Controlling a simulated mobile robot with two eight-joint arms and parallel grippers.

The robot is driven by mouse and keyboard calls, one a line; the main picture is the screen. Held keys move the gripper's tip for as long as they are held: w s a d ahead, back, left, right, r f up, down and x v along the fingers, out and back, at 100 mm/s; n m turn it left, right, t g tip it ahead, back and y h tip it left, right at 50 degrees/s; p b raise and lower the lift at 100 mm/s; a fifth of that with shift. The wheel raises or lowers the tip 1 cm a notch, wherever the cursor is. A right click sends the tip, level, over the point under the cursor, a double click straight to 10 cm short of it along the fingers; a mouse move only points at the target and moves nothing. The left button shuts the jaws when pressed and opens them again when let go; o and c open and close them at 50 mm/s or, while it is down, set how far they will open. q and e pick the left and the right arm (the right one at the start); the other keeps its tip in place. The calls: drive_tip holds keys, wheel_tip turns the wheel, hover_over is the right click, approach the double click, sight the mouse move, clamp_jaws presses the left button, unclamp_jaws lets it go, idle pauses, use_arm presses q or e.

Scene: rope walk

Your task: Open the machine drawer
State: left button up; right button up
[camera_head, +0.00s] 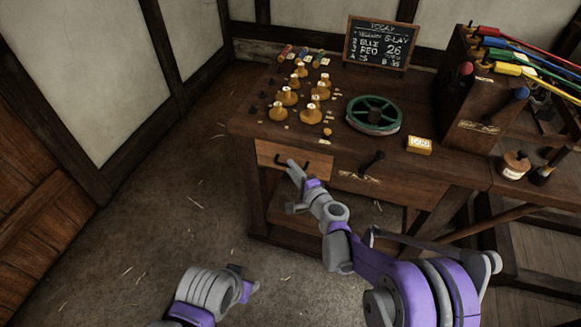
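The machine drawer (264,149) has a lighter brown wooden front. It sits under the left part of the dark wooden bench top and looks closed or nearly so. Its dark handle (308,164) is on the front, partly hidden by my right gripper. My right gripper (294,171) is at the handle, its tip overlapping it in the picture. I cannot tell whether it touches the handle or how its fingers stand. My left gripper (245,284) is low at the bottom, over the floor and away from the drawer. Its finger state is unclear.
The bench top (250,123) carries several wooden bobbins (287,96), a green wheel (374,114) and a chalkboard (380,44). A dark crank handle (373,162) sticks out right of the drawer. Coloured strands (530,51) run at upper right. Floor (140,215) to the left is open.

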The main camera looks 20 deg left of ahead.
drive_tip(key=shift+x, duration=0.8)
clamp_jaws()
idle(0.9)
